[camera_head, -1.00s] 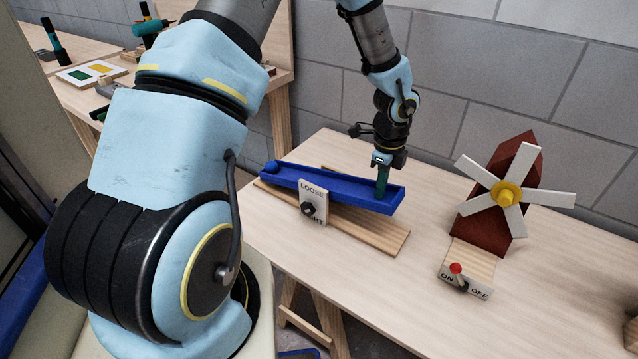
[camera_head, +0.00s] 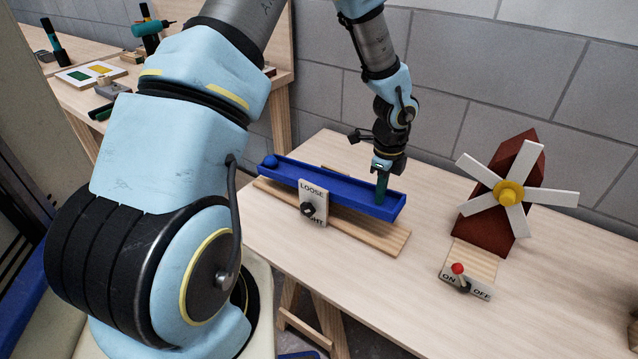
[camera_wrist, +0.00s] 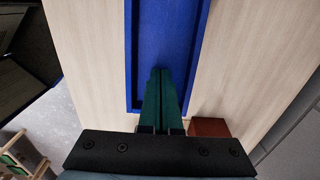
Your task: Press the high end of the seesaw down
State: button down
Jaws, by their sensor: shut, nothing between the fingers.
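The seesaw is a blue trough (camera_head: 335,186) with raised rims, carried over a wooden base board (camera_head: 370,232). The tips look to be at the trough floor; exact contact is hard to see. The wrist view also shows the closed fingers (camera_wrist: 162,85) over the blue trough floor (camera_wrist: 165,35), near its end wall.
A white plate marked LOOSE (camera_head: 313,190) with a black knob (camera_head: 308,210) stands at the seesaw's front. A red windmill (camera_head: 500,185) and an ON/OFF switch (camera_head: 458,270) are to the right. The table (camera_head: 400,295) is clear in front.

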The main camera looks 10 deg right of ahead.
jog(key=shift+f+b, duration=1.55)
jog(key=shift+f, duration=0.85)
jog(key=shift+r, duration=0.15)
dwell(0.5)
notch_tip(320, 180, up, 12)
jog(key=p, duration=1)
dwell(0.7)
dwell(0.3)
jog(key=w+a+r+n, duration=0.1)
jog(key=a+r+n, duration=0.4)
jog(key=a, duration=0.3)
jog(key=w+a+r+n, duration=0.2)
jog(key=a+r+n, duration=0.3)
jog(key=a+n, duration=0.15)
jog(key=s+a+r+n, duration=0.3)
jog(key=a+r+n, duration=0.1)
jog(key=a+n, duration=0.3)
jog(key=s+a+r+n+t, duration=0.1)
jog(key=s+a+r+n, duration=0.3)
jog(key=a+n, duration=0.3)
jog(key=shift+a+t, duration=0.3)
jog(key=shift+a, duration=0.55)
